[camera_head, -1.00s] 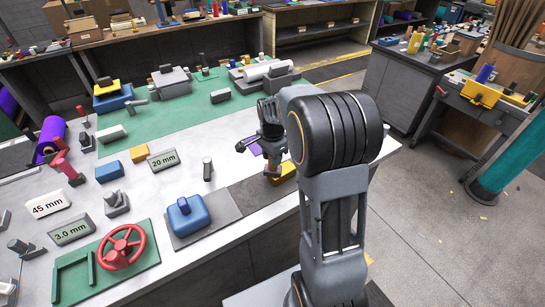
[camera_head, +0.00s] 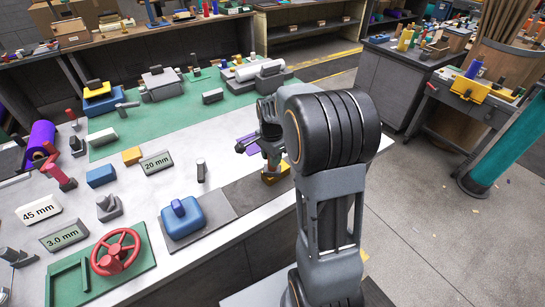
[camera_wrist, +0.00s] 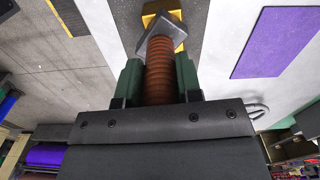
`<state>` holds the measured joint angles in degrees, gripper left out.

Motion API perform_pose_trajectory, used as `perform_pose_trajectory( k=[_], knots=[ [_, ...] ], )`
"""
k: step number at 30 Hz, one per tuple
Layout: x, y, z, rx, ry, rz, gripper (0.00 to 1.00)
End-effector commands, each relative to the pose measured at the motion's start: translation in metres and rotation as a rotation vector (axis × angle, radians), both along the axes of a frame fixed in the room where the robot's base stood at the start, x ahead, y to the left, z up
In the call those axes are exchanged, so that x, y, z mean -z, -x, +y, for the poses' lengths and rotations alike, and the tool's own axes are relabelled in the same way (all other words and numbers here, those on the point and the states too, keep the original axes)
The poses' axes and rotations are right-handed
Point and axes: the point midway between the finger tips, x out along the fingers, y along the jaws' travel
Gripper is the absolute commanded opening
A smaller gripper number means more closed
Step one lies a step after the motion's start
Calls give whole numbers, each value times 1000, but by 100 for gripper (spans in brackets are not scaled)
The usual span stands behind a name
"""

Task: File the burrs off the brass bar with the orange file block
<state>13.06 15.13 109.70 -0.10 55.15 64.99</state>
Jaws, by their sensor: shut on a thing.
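The brass bar (camera_wrist: 158,12) shows as a yellow piece at the top of the wrist view. In the head view its yellow (camera_head: 280,173) shows under my gripper (camera_head: 270,152), near the bench's front edge. My gripper, with green fingers in the wrist view (camera_wrist: 160,80), is shut on a ribbed orange-brown handle, which I take as the file block (camera_wrist: 159,68). Its grey angled head (camera_wrist: 161,38) overlaps the bar in the wrist view. I cannot tell whether it touches the bar. My arm hides part of the bench in the head view.
A blue block-shaped tool (camera_head: 183,217) lies on a dark mat left of my gripper. A purple sheet (camera_wrist: 276,42) lies beside the bar. A red wheel (camera_head: 115,251) sits on a green plate at the front left. Floor (camera_head: 430,230) is open to the right.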

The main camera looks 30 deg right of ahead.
Motion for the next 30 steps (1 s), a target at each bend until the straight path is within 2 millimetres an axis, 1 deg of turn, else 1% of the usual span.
perform_pose_trajectory(
  k=[6, 11, 23, 30],
  knots=[
    [2, -7, 11, -3, 0, 0, 5],
    [3, -11, 17, -1, -1, 0, 5],
    [3, -6, 11, -1, -1, 4, 5],
    [-5, -6, 9, 1, 0, 4, 5]
  ],
)
